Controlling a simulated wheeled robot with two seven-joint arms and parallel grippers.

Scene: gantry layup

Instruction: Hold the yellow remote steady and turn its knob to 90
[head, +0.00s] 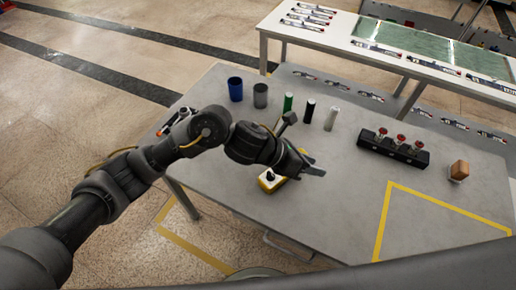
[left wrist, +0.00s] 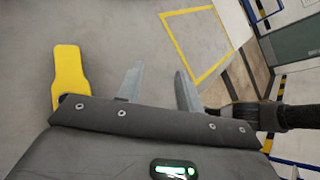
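The yellow remote (head: 267,184) lies on the grey table near its front edge, with a black knob (head: 270,175) on top. My left gripper (head: 316,167) is just to the right of the remote and above the table, partly in front of it. In the left wrist view, its two grey fingers (left wrist: 158,85) are apart with only bare table between them. The remote also shows in the left wrist view (left wrist: 68,75), left of the fingers and apart from them; its knob is not visible there. My right gripper is in neither view.
A blue cup (head: 235,89), a grey cup (head: 260,95) and several slim bottles stand behind my left arm. A black block with red knobs (head: 394,149) and a brown block (head: 459,170) are at the right. A yellow taped outline (head: 437,207) encloses bare table.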

